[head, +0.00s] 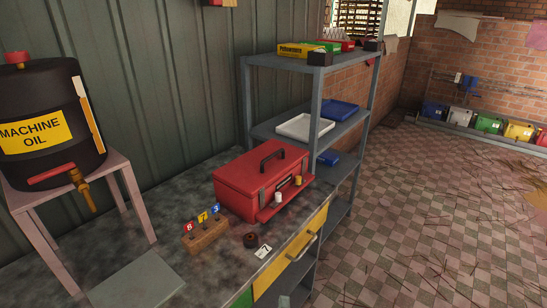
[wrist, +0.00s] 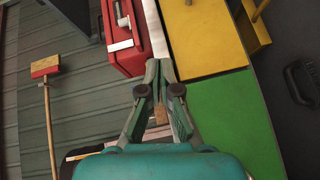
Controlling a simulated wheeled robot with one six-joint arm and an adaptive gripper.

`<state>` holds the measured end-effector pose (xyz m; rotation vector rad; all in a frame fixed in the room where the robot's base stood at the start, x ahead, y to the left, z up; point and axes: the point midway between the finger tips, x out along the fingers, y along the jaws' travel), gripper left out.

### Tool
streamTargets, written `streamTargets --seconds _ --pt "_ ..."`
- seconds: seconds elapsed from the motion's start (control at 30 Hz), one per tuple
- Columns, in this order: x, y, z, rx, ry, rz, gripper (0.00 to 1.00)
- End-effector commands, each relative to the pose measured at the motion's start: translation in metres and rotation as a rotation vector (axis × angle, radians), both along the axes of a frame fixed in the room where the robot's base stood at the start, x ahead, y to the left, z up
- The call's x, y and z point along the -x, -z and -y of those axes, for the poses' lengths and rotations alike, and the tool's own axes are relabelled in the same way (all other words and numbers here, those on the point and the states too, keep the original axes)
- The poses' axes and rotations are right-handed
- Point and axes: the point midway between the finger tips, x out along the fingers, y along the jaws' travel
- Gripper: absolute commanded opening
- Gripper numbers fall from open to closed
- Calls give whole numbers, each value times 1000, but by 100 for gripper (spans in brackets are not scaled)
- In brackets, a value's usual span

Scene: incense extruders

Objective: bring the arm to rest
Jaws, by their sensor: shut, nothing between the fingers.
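My gripper (wrist: 160,72) shows in the wrist view, with its teal body at the bottom and its grey-green fingers pointing up the picture. The fingertips are together and I see nothing held between them. My arm and gripper do not show in the head view. In the wrist view the fingertips lie just below the red toolbox (wrist: 124,38) in the picture, beside the yellow panel (wrist: 203,35) and the green panel (wrist: 232,125). I cannot tell how far they are from these.
In the head view the red toolbox (head: 250,180), a wooden block with numbered tags (head: 205,237) and a card (head: 263,251) sit on the workbench. An oil drum (head: 45,110) stands left. A grey shelf (head: 290,62) stands behind. The tiled floor (head: 430,210) at right looks open.

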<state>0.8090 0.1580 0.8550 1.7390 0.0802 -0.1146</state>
Motion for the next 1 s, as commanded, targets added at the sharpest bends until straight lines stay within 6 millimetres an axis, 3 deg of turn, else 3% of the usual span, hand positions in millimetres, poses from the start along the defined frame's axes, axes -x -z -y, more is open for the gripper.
streamTargets --seconds 0.2,0.47,0.73,1.0 --pt "63 45 45 -166 -27 -91 0" --pt "149 69 86 -429 -28 -174 0" --pt "239 62 117 -730 24 -220 0" --pt "319 27 139 -1044 125 -209 0"
